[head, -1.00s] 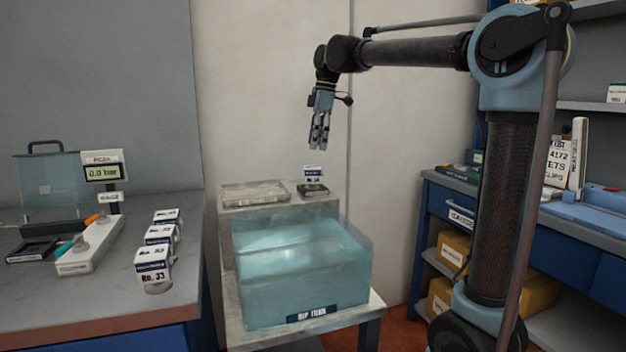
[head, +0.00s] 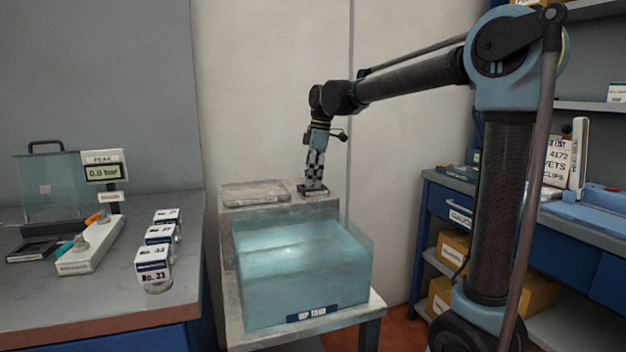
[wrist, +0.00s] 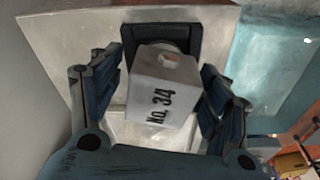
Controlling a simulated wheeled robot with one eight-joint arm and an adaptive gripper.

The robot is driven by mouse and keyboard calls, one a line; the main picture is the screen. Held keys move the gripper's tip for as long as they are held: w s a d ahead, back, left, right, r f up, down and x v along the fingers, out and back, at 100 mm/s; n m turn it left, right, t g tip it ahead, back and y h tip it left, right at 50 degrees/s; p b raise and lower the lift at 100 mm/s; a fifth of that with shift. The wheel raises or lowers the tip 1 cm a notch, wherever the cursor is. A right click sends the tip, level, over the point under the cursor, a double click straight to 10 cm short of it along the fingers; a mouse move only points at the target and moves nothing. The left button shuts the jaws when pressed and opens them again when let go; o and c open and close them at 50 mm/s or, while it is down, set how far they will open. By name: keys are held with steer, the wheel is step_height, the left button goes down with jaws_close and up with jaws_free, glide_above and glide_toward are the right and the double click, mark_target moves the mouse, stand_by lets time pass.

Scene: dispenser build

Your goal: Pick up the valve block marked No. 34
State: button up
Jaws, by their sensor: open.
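The valve block marked No. 34 (wrist: 162,82) is a white block with black lettering and a round hole in its top. In the wrist view it stands on a dark square holder (wrist: 188,36) and sits between my gripper's two fingers. My gripper (head: 314,186) is lowered onto the block at the holder behind the tank, and hides most of the block in the head view. In the wrist view my gripper (wrist: 168,90) is open, with a finger on each side of the block. A gap shows on the left; contact on the right is hard to tell.
A clear tank of bluish liquid (head: 305,280), labelled as a dip tank, stands in front of the holder. Several white blocks, including No. 33 (head: 153,264), stand on the left bench. Blue shelving (head: 480,225) is at the right.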

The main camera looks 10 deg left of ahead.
steer(key=shift+f, duration=0.15)
jaws_close()
